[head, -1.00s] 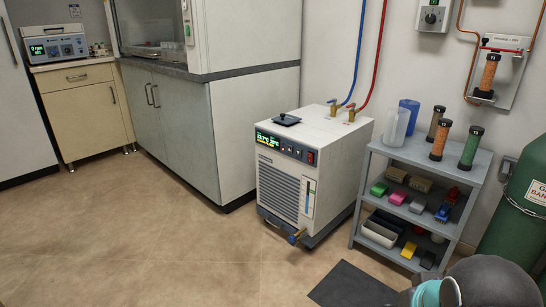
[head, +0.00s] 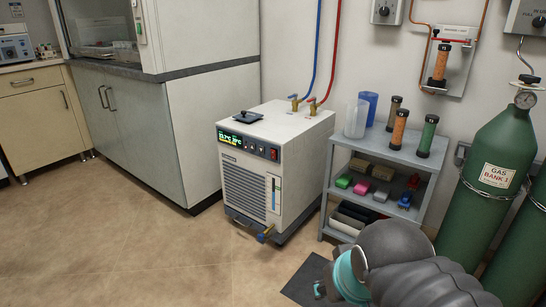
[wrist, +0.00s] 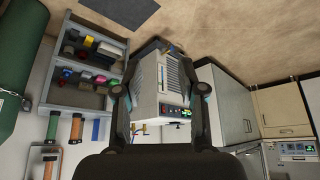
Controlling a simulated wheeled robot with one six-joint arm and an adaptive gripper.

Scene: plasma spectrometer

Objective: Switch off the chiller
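The chiller (head: 240,190) is a white box on the floor with a dark front grille. Its display (head: 238,142) is lit in green and yellow. A red switch (head: 274,154) sits at the right end of the front panel. In the wrist view, which is upside down, the chiller (wrist: 147,100) appears between the fingers, some distance beyond them, with its red switch (wrist: 187,113) in sight. My gripper (wrist: 161,90) is open, its two dark fingers wide apart with nothing between them. In the head view my arm covers the lower right; the fingers are not clearly visible there.
A grey shelf unit (head: 328,190) with bottles and small boxes stands right of the chiller. Green gas cylinders (head: 490,170) stand farther right. A blue hose (head: 314,50) and a red hose (head: 334,50) rise behind the chiller. Floor (head: 130,235) in front is clear.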

